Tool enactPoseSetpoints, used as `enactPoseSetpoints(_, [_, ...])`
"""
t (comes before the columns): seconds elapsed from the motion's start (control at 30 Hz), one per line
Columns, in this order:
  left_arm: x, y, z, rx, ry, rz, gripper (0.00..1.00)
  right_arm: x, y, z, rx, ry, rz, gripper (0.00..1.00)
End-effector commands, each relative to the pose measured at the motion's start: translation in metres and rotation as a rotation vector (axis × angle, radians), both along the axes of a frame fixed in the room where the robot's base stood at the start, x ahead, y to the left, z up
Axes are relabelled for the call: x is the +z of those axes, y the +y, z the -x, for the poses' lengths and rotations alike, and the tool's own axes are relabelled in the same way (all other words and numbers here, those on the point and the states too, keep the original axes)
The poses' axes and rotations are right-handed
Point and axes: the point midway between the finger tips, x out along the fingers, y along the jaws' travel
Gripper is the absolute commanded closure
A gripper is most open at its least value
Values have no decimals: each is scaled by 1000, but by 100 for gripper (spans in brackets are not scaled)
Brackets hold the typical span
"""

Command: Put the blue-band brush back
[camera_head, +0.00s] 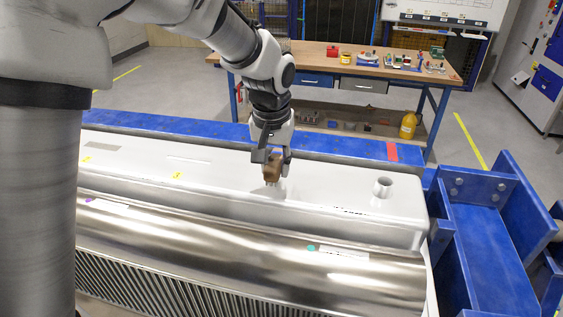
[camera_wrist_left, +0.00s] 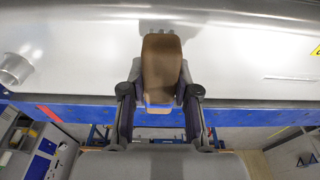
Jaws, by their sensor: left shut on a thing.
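My left gripper (camera_head: 273,158) is shut on a brown brush (camera_head: 273,168) just over the white top of the jig's workpiece (camera_head: 330,192). The brush hangs with its pale bristle tufts downward, close to the white surface; I cannot tell whether they touch it. My right gripper is not in view.
A blue beam (camera_head: 330,147) with a red patch (camera_head: 392,152) runs behind the white top. A blue steel frame (camera_head: 485,230) stands at the right. A workbench (camera_head: 330,62) with several small items is farther back. The white top between brush and cup is clear.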

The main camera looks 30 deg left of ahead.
Motion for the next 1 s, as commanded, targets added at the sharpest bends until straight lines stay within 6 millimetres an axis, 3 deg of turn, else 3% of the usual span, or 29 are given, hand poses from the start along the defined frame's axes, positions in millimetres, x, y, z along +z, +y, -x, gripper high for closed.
enactPoseSetpoints(0.1, [1, 6, -25, 0, 2, 1, 100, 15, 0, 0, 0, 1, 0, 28])
enactPoseSetpoints(0.33, [-3, 13, -53, 1, 0, 0, 100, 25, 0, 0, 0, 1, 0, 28])
enactPoseSetpoints(0.53, [-37, 12, -49, 0, 2, 0, 100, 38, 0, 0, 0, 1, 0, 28])
enactPoseSetpoints(0.87, [-44, 12, -49, 0, 0, 0, 100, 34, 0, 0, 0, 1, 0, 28])
enactPoseSetpoints(0.9, [-44, 12, -49, 0, 0, 0, 67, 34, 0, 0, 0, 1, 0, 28])
enactPoseSetpoints(0.97, [-44, 12, -49, 0, 0, 0, 45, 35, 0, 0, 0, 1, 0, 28])
enactPoseSetpoints(1.0, [-43, 12, -49, 0, 0, 0, 45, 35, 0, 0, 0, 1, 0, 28])
